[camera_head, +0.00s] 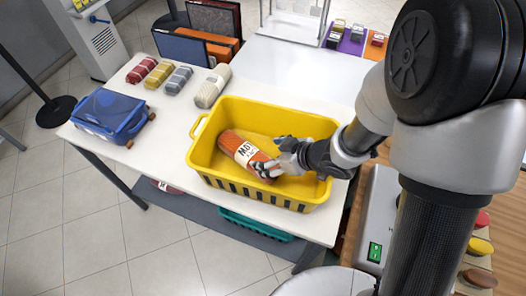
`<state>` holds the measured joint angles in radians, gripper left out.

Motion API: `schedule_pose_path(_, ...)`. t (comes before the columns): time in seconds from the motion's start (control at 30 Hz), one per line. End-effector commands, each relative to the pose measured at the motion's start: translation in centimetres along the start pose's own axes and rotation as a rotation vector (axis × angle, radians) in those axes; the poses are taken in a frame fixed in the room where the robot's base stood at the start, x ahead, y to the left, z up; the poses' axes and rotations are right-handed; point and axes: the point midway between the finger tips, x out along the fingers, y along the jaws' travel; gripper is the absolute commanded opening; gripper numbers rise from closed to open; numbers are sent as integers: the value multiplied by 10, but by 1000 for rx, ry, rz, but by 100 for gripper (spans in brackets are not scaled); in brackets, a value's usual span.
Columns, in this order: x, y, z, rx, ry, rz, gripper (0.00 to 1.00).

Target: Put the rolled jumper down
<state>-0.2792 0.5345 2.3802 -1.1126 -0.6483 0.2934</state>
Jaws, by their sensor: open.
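The rolled jumper (237,147) is an orange-red roll with a white lettered band. It lies inside the yellow basket (263,111), slanting from the upper left toward the lower right. My gripper (275,166) reaches into the basket from the right, at the jumper's lower right end. Its fingers are open and lie around or against that end; contact is hard to tell. The gripper hides part of the jumper's right end.
The basket stands on a white table (165,145). A blue lidded box (110,113) sits at the left, with several small rolls behind it. A cream roll (212,87) lies beside the basket. A machine with a green switch (375,252) is at the right.

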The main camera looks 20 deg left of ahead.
Motion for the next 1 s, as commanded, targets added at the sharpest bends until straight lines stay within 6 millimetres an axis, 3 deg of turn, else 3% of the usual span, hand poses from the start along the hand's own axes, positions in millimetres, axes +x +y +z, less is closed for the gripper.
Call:
schedule_pose_path(0.33, -7, 1, 0, -1, 0, 5, 75)
schedule_pose_path(0.47, -25, 24, -5, 8, -22, 90, 75)
schedule_pose_path(0.57, -64, 62, -9, 44, -72, 251, 75)
schedule_pose_path(0.63, -108, 91, -8, 99, -121, 394, 75)
schedule_pose_path(0.73, -178, 114, 0, 219, -193, 572, 75)
schedule_pose_path(0.87, -261, 107, 19, 415, -268, 727, 75)
schedule_pose_path(1.0, -326, 63, 40, 650, -313, 787, 75)
